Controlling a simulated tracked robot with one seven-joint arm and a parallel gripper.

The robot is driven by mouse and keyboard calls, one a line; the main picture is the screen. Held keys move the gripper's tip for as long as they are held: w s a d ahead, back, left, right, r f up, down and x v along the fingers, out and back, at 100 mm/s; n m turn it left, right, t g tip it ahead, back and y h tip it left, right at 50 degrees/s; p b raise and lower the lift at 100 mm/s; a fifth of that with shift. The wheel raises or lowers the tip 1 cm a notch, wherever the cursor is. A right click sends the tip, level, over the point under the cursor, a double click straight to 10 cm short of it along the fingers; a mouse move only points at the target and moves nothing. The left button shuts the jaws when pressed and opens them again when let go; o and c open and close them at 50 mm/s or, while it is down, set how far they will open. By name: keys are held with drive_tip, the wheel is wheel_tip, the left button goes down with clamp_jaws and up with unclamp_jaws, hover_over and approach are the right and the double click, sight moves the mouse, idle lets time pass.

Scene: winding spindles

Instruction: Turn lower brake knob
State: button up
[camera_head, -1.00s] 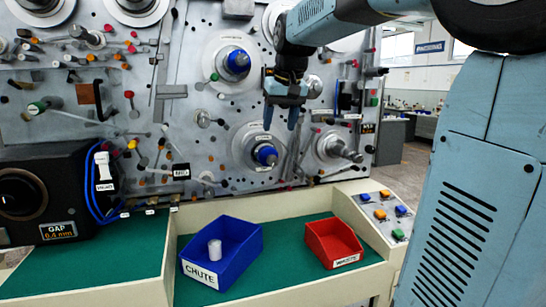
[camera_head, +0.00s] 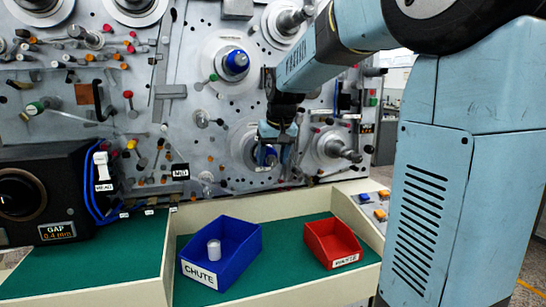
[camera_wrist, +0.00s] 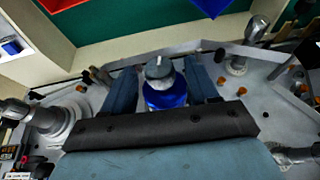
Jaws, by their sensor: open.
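The lower blue knob with a grey cap (camera_wrist: 166,95) is mounted on the grey machine panel. In the wrist view it sits between the two fingers of my open gripper (camera_wrist: 160,72), with a gap visible on each side. In the head view my gripper (camera_head: 274,160) is in front of the lower knob (camera_head: 267,156) and hides much of it. I cannot tell from these views whether the fingers touch the knob. A similar upper blue knob (camera_head: 236,63) sits above and to the left.
Grey spindles, such as one (camera_head: 338,147) at the right, stick out near my gripper. A blue CHUTE bin (camera_head: 240,262) holding a grey cylinder (camera_head: 214,250) and a red WASTE bin (camera_head: 350,259) stand below on the green tray floor (camera_head: 290,232).

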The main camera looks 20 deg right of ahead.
sight(268, 164)
drive_tip(key=c, duration=1)
drive_tip(key=shift+c, duration=0.2)
drive_tip(key=shift+a, duration=0.1)
drive_tip(key=h, duration=0.4)
drive_tip(key=shift+a+n, duration=0.35)
drive_tip(key=shift+n, duration=0.05)
drive_tip(key=h, duration=0.3)
drive_tip(key=n+h, duration=0.1)
drive_tip(key=h, duration=0.1)
drive_tip(key=shift+a+f+t, duration=0.3)
drive_tip(key=shift+a+f, duration=0.05)
drive_tip(key=shift+a, duration=0.05)
drive_tip(key=n+h, duration=0.1)
drive_tip(key=h, duration=0.2)
drive_tip(key=f+n+t+h, duration=0.1)
drive_tip(key=h, duration=0.2)
drive_tip(key=shift+a, duration=0.2)
drive_tip(key=shift+f+n+t+h, duration=0.2)
drive_tip(key=shift+n+t+h, duration=0.25)
drive_tip(key=shift+h, duration=0.5)
drive_tip(key=shift+f+n+t+h, duration=0.2)
drive_tip(key=shift+n+t+h, duration=0.2)
drive_tip(key=shift+h, duration=0.55)
drive_tip(key=shift+s+d, duration=0.1)
